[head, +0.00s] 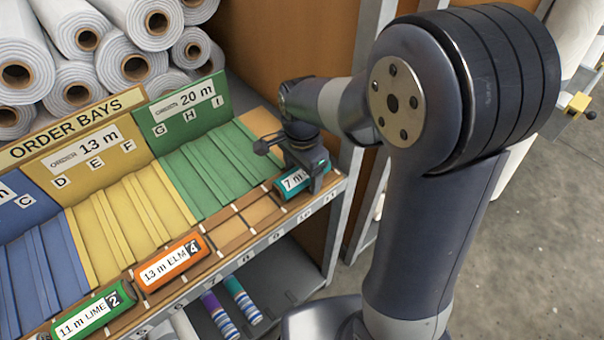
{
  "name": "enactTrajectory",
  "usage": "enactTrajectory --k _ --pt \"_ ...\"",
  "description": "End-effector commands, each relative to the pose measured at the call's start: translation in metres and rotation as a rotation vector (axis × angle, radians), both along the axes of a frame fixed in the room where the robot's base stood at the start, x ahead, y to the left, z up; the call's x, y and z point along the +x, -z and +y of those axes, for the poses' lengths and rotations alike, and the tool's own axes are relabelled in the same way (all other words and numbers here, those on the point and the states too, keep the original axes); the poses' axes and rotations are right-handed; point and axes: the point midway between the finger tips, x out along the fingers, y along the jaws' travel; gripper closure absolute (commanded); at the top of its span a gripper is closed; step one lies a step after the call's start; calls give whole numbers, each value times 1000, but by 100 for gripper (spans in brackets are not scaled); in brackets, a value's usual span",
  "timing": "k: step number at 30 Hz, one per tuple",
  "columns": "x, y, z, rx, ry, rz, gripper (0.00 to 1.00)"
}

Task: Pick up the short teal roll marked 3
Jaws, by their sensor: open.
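A short teal roll (289,193) lies in the front row of the shelf, near its right end. Its white label reads "7 m"; the rest of the label, where a number could be, is hidden behind my gripper. My gripper (308,179) is over the right part of this roll, pointing down, with its jaws open. A dark finger shows in front of the roll's label. I cannot tell whether the fingers touch the roll, and the far finger is mostly hidden.
An orange roll (171,262) marked 4 and a green roll (93,311) marked 2 lie further left in the front row. Sloped blue, yellow and green order bays (215,165) rise behind. Striped rolls (240,299) lie on the lower shelf.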

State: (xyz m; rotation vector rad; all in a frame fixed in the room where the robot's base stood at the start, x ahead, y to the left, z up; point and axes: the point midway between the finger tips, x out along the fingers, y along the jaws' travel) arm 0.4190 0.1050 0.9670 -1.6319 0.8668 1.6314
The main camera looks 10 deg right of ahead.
Motion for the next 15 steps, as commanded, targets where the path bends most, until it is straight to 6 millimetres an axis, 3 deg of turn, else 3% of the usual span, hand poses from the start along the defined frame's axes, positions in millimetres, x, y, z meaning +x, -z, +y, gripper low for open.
enactTrajectory --k 15 --pt "0 0 0 0 0 0 66"
